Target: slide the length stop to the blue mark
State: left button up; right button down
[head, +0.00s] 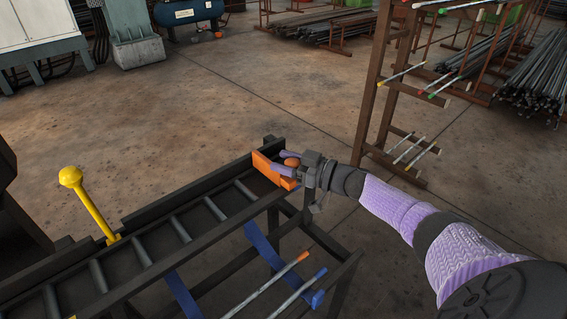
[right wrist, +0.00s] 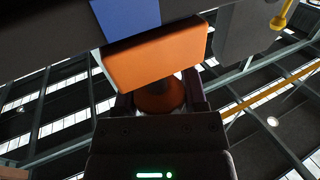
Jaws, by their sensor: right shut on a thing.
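The length stop (head: 268,167) is an orange block at the far end of the dark roller conveyor's rail in the head view. In the right wrist view it is a large orange block (right wrist: 155,58) with a round orange knob. My right gripper (head: 288,163) is shut on this knob, with its fingers on either side. The blue mark (right wrist: 125,15) is a blue band on the dark rail in the right wrist view. The orange block is close beside it, overlapping part of its width and reaching further right. My left gripper is not in view.
The roller conveyor (head: 140,211) runs from lower left to the middle. A yellow ball-topped lever (head: 90,203) stands at its left side. A brown rack (head: 372,90) with rods stands beyond my right arm. Colour-tipped rods (head: 270,285) lie beside the conveyor.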

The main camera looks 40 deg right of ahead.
jog(key=shift+d, duration=0.2)
jog(key=c, duration=0.6)
grip_release()
jog(key=shift+o, duration=1.4)
jog(key=shift+d, duration=0.1)
jog(key=shift+o, duration=0.9)
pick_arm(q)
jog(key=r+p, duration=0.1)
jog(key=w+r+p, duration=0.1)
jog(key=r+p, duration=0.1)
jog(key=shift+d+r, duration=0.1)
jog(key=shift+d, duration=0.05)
pick_arm(e)
jog(key=v, duration=1)
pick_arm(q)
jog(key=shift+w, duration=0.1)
